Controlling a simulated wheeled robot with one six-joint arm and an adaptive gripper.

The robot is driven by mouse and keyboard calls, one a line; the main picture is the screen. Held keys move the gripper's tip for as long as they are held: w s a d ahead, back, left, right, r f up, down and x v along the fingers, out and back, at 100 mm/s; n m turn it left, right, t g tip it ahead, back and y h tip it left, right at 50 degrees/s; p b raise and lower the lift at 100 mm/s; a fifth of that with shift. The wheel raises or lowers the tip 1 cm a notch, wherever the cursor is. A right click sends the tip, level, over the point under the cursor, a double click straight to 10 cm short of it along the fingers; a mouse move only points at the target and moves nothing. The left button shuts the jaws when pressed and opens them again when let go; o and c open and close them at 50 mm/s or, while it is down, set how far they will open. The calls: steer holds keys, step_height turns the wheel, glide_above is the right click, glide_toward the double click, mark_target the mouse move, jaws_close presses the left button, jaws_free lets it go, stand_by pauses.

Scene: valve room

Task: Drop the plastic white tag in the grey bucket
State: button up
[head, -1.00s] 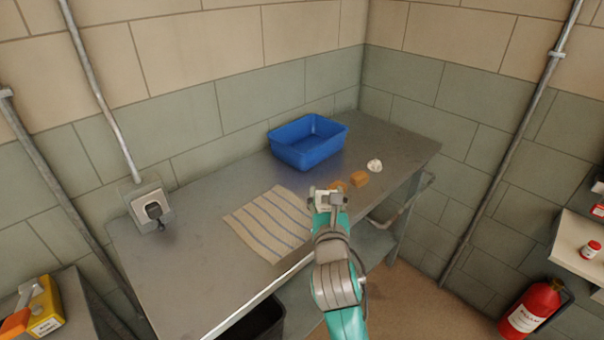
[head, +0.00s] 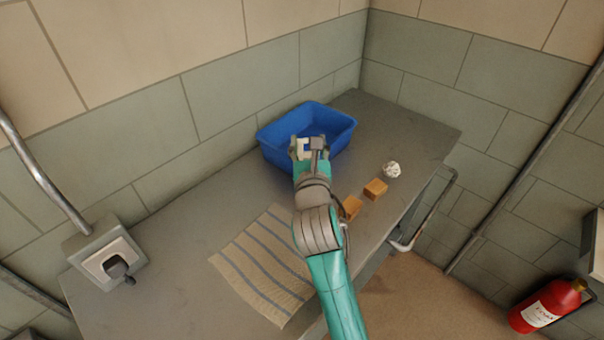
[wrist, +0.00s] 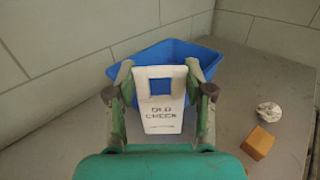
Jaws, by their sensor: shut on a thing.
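My gripper (head: 309,147) is shut on a white plastic tag (wrist: 162,115), one finger at each side edge. The tag has a square hole at its top and dark lettering, "OLD CHECK" as far as I can read it. In the wrist view it stands upright in front of a blue tub (wrist: 207,56). In the head view, my gripper overlaps the near side of the blue tub (head: 278,149), which stands on the grey table. I cannot tell whether the tag is over its rim. No grey bucket shows in the current frames.
Two orange-brown blocks (head: 376,189) and a crumpled white ball (head: 391,170) lie right of my arm on the table (head: 150,275). A striped cloth (head: 258,268) lies at the front.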

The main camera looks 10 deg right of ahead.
step_height(320, 180, down, 10)
steer(key=shift+r, duration=0.25)
stand_by(0.3)
steer(key=shift+f, duration=0.15)
steer(key=o, duration=1)
